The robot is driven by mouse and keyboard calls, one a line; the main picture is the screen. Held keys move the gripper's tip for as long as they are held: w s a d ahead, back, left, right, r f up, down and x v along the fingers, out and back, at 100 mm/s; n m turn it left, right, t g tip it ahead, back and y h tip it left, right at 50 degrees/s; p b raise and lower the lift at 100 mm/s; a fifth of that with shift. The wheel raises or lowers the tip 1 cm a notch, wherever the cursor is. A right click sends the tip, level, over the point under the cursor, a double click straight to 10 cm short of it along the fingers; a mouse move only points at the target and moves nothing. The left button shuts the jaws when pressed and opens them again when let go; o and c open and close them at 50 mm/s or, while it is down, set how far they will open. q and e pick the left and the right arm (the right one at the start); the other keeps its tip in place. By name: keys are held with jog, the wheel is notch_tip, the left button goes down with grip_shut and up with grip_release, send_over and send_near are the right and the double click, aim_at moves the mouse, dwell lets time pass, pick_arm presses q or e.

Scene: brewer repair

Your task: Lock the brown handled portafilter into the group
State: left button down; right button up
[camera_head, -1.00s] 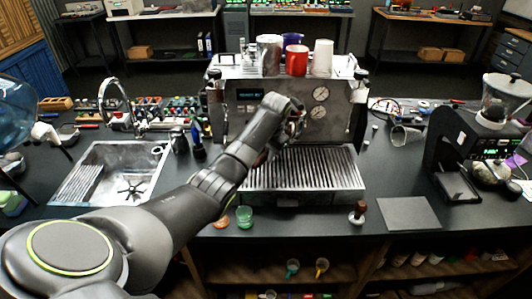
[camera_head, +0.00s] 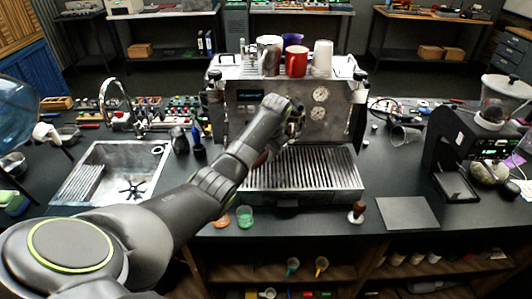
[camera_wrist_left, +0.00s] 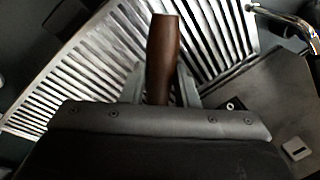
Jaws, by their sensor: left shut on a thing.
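The espresso machine (camera_head: 240,122) stands at the middle of the counter, with its slatted drip tray (camera_head: 300,178) in front. My left gripper (camera_head: 294,124) is at the machine's front, above the tray. In the left wrist view, its fingers (camera_wrist_left: 162,88) are shut on the brown handle (camera_wrist_left: 163,48) of the portafilter, with the slatted tray below. In the head view a bit of the brown handle (camera_head: 261,159) shows beside my wrist. The portafilter's head and the group are hidden behind my arm, so I cannot tell how they meet. My right gripper is out of view.
Cups, including a red one (camera_head: 297,62), stand on top of the machine. A tamper (camera_head: 356,210) and a black mat (camera_head: 408,213) are right of the tray. A sink (camera_head: 118,172) is at left, a grinder (camera_head: 480,135) at right. A green cup (camera_head: 245,217) is near the front edge.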

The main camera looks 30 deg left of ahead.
pick_arm(q)
jog(key=shift+r+p, duration=0.1)
jog(key=shift+p, duration=0.85)
dwell(0.8)
jog(key=shift+a+v, duration=0.15)
jog(key=shift+v, duration=0.6)
jog(key=shift+a+v, duration=0.15)
jog(key=shift+v, duration=0.55)
dwell(3.2)
jog(key=shift+w+r, duration=0.1)
jog(key=shift+w, duration=0.15)
jog(key=w+d+n+g, duration=0.1)
jog(key=d+n, duration=0.6)
jog(key=n, duration=0.1)
jog(key=shift+w+d+n+g, duration=0.3)
jog(key=shift+w+d+g, duration=0.05)
jog(key=shift+g, duration=0.05)
dwell(0.8)
